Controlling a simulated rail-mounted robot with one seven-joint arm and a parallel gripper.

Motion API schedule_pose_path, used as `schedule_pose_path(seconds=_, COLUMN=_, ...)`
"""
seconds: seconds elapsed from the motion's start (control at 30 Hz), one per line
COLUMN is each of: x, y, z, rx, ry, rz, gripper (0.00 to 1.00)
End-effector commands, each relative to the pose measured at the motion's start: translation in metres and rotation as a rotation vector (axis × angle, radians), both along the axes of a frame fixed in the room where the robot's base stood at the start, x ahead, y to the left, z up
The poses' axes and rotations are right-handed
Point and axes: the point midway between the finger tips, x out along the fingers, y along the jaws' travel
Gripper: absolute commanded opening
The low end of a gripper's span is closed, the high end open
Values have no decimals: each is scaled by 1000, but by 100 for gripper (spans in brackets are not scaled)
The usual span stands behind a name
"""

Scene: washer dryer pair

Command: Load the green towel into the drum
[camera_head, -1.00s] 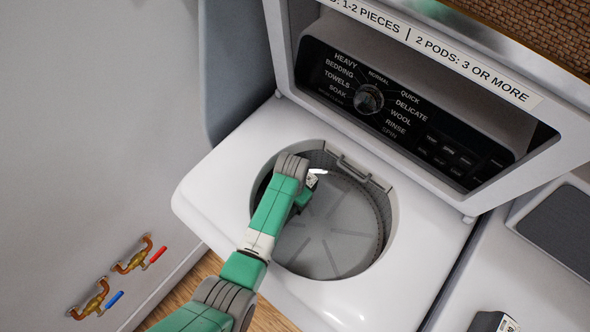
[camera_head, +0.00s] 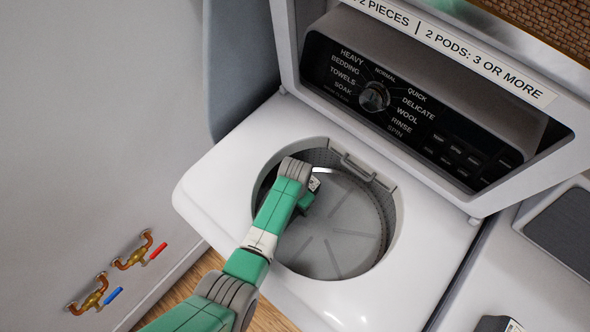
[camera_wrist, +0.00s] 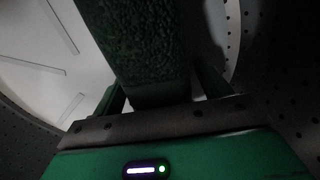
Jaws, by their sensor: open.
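The green towel (camera_wrist: 145,45) shows in the wrist view as a dark, textured strip just beyond my gripper (camera_wrist: 160,92). It runs between the fingers, and I cannot tell whether they touch it. The jaws are open. In the head view, my wrist reaches down through the round opening into the drum (camera_head: 345,235), near its left back side. My arm hides the fingers and the towel there. The drum floor is grey with radial ribs, and its perforated wall shows in the wrist view.
The washer lid is raised behind the opening, and the control panel (camera_head: 400,105) shows beneath it. White washer top (camera_head: 225,175) surrounds the opening. Red and blue valves (camera_head: 115,275) are on the left wall. A small dark box (camera_head: 497,324) sits at the lower right.

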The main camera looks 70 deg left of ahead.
Motion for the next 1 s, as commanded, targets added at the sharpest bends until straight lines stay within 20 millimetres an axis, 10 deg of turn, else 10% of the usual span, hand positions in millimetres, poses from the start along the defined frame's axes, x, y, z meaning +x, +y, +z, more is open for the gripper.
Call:
schedule_pose_path(seconds=0.5, x=0, y=0, z=109, rx=1, ry=0, rz=0, gripper=76)
schedule_pose_path(seconds=1.0, x=0, y=0, z=122, rx=0, ry=0, rz=0, gripper=76)
